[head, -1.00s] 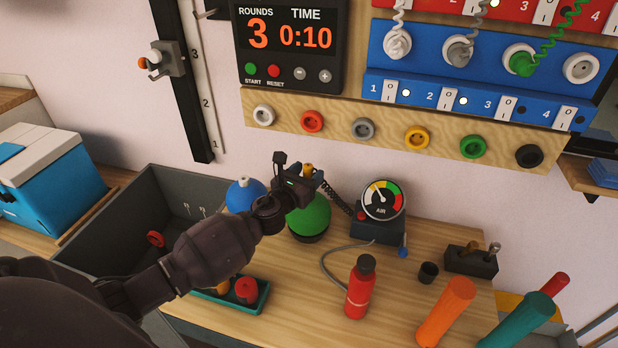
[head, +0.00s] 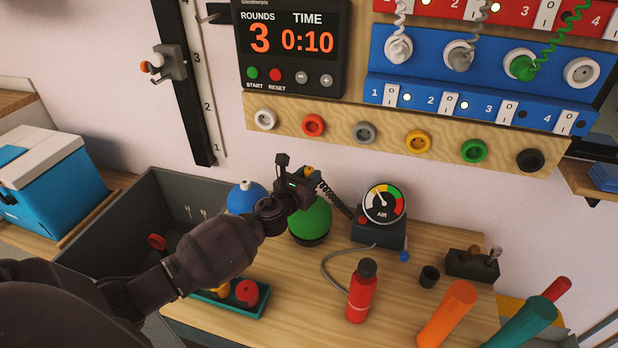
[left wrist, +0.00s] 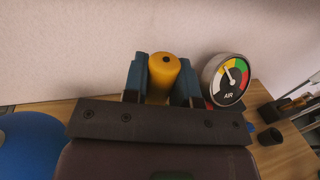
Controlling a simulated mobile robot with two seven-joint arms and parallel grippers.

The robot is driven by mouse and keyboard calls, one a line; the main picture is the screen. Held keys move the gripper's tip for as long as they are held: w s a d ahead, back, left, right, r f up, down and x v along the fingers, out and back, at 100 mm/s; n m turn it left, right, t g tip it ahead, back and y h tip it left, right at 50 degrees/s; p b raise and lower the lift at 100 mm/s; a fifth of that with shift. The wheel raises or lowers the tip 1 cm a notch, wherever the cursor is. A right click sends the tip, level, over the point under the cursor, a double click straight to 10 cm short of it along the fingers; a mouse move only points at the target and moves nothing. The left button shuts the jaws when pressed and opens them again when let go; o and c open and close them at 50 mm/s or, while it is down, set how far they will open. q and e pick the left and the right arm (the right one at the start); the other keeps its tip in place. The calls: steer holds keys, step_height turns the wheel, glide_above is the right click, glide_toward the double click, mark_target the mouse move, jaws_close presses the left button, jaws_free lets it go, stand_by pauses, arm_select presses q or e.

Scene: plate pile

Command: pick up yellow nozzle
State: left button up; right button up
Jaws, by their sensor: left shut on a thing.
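The yellow nozzle (left wrist: 165,72) stands between the two blue fingers of my left gripper (left wrist: 160,84) in the left wrist view. The fingers are shut on its sides, and its round top with a dark hole shows above them. In the head view the nozzle (head: 308,170) is a small yellow spot at the tip of my left gripper (head: 302,182), above and just behind the green ball (head: 311,222). Its lower part is hidden by the gripper. A black coiled hose (head: 336,200) runs from beside the gripper towards the gauge box. My right gripper is not in view.
The air gauge (head: 383,204) on its dark box stands right of the gripper. A blue ball (head: 243,197) is left. A red bottle (head: 361,292), black cup (head: 429,277) and teal tray (head: 262,303) stand on the wooden table. A grey bin (head: 140,205) is at left.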

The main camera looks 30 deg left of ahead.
mark_target(309, 168)
arm_select(q)
step_height(309, 168, up, 4)
steer(key=shift+p, duration=0.9)
steer(key=s+p, duration=0.1)
steer(key=s, duration=1.7)
steer(key=shift+f, duration=0.3)
